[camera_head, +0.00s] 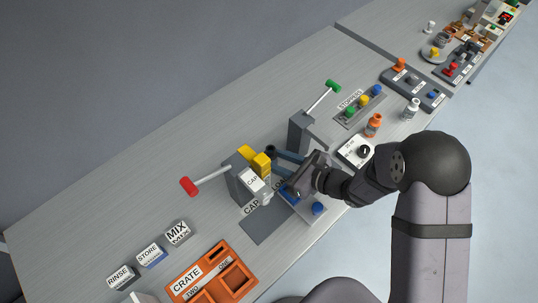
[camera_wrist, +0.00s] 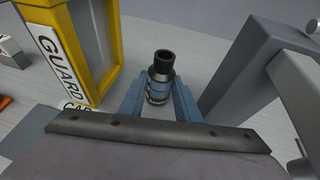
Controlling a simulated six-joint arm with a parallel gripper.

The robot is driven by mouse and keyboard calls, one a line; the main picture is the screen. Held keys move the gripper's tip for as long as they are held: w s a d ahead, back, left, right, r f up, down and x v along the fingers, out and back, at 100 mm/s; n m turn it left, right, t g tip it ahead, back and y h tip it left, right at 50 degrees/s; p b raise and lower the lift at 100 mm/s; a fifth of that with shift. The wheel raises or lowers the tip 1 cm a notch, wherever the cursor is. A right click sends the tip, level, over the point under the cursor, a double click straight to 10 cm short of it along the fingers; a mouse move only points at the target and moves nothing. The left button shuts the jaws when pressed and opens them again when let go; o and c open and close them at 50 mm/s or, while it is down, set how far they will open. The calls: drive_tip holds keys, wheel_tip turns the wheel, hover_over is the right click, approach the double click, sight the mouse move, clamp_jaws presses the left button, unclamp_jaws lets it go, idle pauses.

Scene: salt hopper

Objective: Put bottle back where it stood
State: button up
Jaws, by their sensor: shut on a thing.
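A bottle with a dark, open-looking neck (camera_wrist: 163,63) and a greyish body is between the blue fingers of my gripper (camera_wrist: 159,98) in the wrist view. The gripper is shut on it. Its lower body is partly hidden by the fingers. In the head view my gripper (camera_head: 286,157) reaches left beside the yellow guard, with the bottle's dark top (camera_head: 270,150) at its fingertips. I cannot tell whether the bottle's base touches the surface below.
A yellow guard (camera_wrist: 104,45) stands close left of the bottle. A grey post (camera_head: 301,132) with a green-ended lever stands behind. A red-ended lever (camera_head: 188,187) sticks out left. An orange crate (camera_head: 237,266) lies at front. Orange (camera_head: 374,123) and white (camera_head: 412,108) bottles stand right.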

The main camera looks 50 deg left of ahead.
drive_tip(key=shift+s+a+p, duration=0.25)
drive_tip(key=shift+a+p, duration=0.25)
drive_tip(key=shift+a, duration=0.75)
drive_tip(key=shift+w+d+f, duration=0.1)
drive_tip(key=shift+f, duration=0.5)
drive_tip(key=shift+f, duration=0.15)
drive_tip(key=o, duration=1.2)
drive_tip(key=shift+c, duration=0.2)
